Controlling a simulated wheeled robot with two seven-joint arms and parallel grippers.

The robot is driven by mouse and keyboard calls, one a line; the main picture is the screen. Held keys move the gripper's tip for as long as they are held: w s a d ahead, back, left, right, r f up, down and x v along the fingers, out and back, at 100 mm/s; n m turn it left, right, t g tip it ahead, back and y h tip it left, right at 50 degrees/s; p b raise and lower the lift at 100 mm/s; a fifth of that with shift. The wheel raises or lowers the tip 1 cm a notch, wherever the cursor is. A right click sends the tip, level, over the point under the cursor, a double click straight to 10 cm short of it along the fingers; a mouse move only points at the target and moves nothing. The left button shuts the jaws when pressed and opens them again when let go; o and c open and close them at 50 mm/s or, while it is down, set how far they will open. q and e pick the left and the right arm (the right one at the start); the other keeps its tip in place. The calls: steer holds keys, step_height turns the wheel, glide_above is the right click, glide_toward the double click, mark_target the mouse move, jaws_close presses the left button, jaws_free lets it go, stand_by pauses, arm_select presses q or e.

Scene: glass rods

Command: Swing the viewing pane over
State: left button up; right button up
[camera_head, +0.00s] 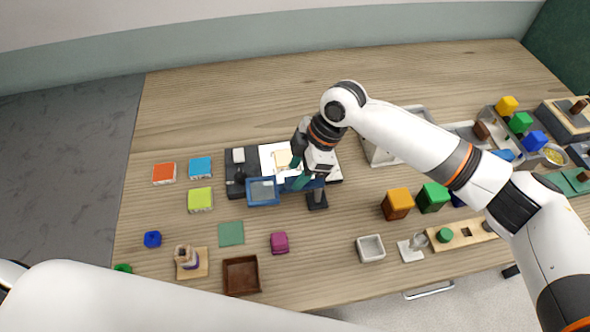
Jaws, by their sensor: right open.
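The viewing pane (263,191) is a small blue-framed window with a greyish see-through middle. It sits at the front of a black-and-white station (236,184) on the table, beside a dark post (317,199). My right arm reaches in from the right, and its gripper (297,178) points down at the pane's right side. The teal fingers are open. They overlap the blue frame in the picture, and I cannot tell whether they touch it. The gripper hides part of the station. My left arm crosses the lower left, with its gripper out of view.
Red (164,173), blue (200,167) and lime (200,199) blocks lie left of the station. A brown tray (242,275) and magenta block (279,242) lie in front. Orange (397,203) and green (433,197) blocks stand to the right. The table's back left is clear.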

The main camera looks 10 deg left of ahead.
steer(key=shift+x, duration=1.2)
jaws_close()
